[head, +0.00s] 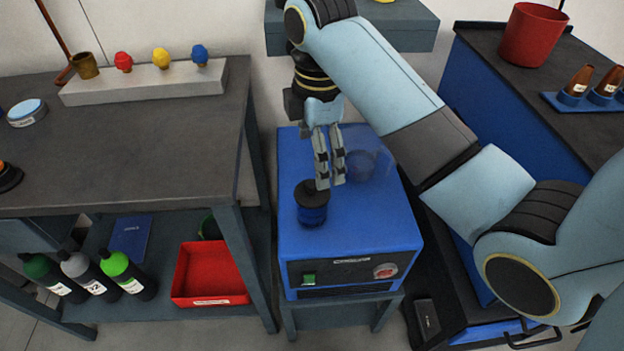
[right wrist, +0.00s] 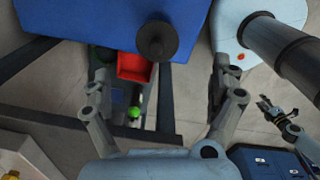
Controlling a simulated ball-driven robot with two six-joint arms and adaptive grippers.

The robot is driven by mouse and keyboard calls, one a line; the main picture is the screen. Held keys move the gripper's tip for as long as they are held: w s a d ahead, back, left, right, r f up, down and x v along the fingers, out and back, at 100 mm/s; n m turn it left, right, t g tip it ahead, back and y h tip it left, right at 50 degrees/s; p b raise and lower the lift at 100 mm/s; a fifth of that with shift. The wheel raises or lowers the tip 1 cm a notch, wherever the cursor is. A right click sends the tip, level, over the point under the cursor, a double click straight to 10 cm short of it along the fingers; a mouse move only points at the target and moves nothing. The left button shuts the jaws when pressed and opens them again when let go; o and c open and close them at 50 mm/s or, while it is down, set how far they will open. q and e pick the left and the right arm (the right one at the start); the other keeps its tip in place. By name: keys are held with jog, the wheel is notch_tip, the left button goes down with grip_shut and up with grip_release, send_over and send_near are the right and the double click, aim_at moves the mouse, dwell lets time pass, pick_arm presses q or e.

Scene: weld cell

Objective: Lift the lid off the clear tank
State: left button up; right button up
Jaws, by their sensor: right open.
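The lid also shows from above in the right wrist view (right wrist: 150,44), beyond the fingers.
The blue machine (head: 350,245) has a green switch and a red knob on its front. A grey workbench (head: 120,150) is close on the left, with a red bin (head: 208,275) below. A red bucket (head: 530,35) stands far right.

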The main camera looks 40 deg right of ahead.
aim_at(313, 185)
jog(key=shift+w+a+r+n, duration=0.1)
jog(key=shift+w+r+n, duration=0.4)
jog(key=shift+r, duration=0.15)
jog(key=shift+f, duration=0.3)
notch_tip(313, 185, down, 10)
jog(key=shift+a+r+b, duration=0.1)
jog(key=shift+r+b, duration=0.05)
jog(key=shift+b, duration=0.8)
jog(key=shift+s, duration=0.1)
jog(key=shift+c, duration=0.2)
jog(key=shift+s, duration=0.1)
grip_shut()
